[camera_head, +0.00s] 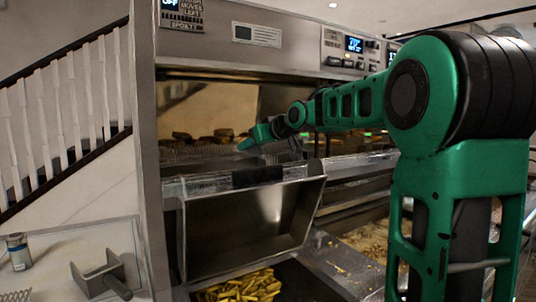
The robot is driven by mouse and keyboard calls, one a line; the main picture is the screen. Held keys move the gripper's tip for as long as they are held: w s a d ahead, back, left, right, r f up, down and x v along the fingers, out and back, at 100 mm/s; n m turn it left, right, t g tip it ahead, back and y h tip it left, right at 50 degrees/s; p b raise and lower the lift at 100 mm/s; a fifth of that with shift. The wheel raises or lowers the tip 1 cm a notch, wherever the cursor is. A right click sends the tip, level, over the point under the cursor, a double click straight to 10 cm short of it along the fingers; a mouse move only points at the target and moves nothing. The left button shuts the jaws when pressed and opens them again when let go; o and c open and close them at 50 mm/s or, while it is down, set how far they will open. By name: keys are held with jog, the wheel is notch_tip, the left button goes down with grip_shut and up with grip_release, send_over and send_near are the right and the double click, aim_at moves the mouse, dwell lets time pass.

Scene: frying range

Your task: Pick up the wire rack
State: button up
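A grey wire rack (190,152) shows as a thin mesh inside the lit cabinet, below a row of brown food pieces. Its right part is hidden behind my arm and gripper. My green gripper (250,141) reaches into the cabinet from the right, at about the rack's height and close to its visible right part. I cannot tell whether it touches the rack. Its fingers are small and seen side-on, so I cannot tell whether they are open or shut.
Below the opening are a metal ledge (215,184) and a tilted steel bin (240,232). Fries (242,287) lie below. A steel panel (145,130) bounds the cabinet's left. A handled metal tool (101,274) and a small jar (19,252) stand on the left counter.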

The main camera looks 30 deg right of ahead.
grip_shut()
dwell(1.4)
